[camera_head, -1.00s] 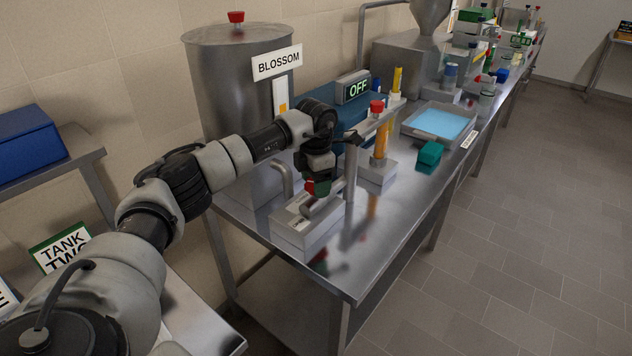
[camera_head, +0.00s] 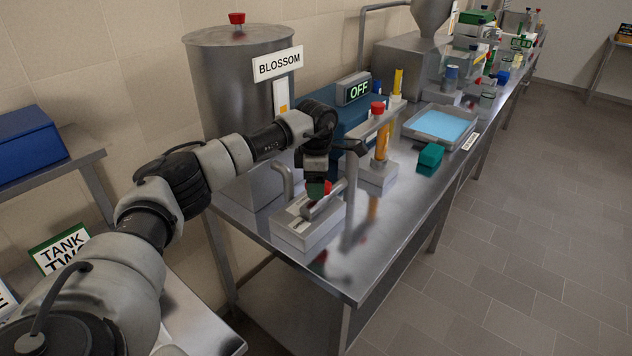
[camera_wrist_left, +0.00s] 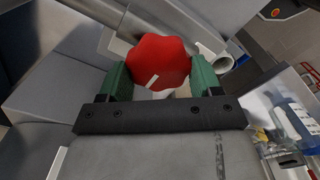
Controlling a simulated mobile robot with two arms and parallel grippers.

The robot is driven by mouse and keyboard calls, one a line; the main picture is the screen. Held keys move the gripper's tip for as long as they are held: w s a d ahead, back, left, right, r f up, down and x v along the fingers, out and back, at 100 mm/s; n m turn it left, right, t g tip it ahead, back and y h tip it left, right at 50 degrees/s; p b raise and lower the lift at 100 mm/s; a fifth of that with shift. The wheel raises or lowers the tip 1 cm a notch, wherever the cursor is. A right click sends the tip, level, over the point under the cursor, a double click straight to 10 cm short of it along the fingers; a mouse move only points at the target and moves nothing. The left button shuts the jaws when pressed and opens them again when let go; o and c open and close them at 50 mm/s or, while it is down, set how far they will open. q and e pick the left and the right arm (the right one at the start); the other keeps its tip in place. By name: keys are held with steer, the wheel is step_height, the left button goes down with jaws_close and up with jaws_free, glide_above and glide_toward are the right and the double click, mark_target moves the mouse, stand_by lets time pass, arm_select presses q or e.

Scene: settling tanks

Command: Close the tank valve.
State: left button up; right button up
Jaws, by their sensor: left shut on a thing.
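The tank valve has a red lobed knob (camera_wrist_left: 158,62) with a short white mark, seen close in the left wrist view. My left gripper (camera_wrist_left: 160,84) has its two green fingers on either side of the knob and is shut on it. In the head view my left gripper (camera_head: 318,187) is over the grey valve block (camera_head: 308,232) at the near end of the steel table, and only a bit of red shows beside it. The steel tank (camera_head: 238,85) labelled BLOSSOM stands behind. My right gripper is not in view.
A display reading OFF (camera_head: 354,89) stands behind the valve. An orange cylinder (camera_head: 382,140) on a stand, a teal block (camera_head: 430,158) and a tray of blue liquid (camera_head: 440,124) are farther along the steel table (camera_head: 345,270). Its near right part is clear.

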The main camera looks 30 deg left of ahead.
arm_select(q)
steer(key=o, duration=0.9)
step_height(320, 180, up, 11)
steer(key=shift+f+b, duration=0.1)
steer(key=shift+b, duration=0.6)
